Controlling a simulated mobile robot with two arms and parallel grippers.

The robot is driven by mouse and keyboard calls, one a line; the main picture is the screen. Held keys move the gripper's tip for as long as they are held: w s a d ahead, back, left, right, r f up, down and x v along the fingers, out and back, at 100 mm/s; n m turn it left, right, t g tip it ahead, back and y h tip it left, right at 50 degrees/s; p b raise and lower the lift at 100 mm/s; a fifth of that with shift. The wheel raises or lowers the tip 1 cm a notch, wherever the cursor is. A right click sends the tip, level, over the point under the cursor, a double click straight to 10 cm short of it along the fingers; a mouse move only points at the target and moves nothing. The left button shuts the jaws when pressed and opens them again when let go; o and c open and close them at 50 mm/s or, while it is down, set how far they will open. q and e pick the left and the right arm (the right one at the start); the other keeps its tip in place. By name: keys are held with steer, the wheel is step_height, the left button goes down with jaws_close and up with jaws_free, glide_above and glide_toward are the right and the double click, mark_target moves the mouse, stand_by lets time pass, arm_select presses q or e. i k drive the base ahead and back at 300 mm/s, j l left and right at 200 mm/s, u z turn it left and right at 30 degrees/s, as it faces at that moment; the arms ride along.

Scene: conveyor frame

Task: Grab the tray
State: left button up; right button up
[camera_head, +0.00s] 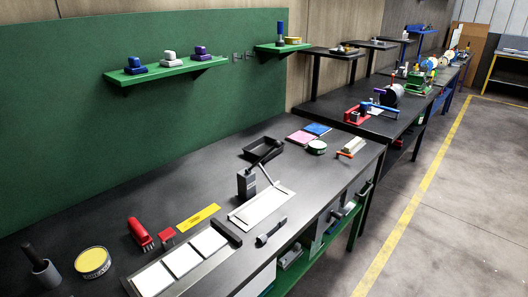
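A shallow black tray (253,154) lies on the dark workbench top (205,185), near the green back panel. It looks empty, though its dark inside is hard to make out. A thin dark rod overlaps its near side in the picture; I cannot tell whether it touches the tray. Neither of my grippers shows in the head view.
A dark upright block (246,184) and a white board (262,205) are nearer than the tray. A green shelf (165,71) hangs above.

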mark_target(256, 148)
steer(key=i+l, duration=0.45)
steer(key=i+l+u, duration=0.45)
steer(key=l+u, duration=0.15)
steer(key=u, duration=0.15)
steer(key=i+l+u, duration=0.1)
steer(key=l+u, duration=0.25)
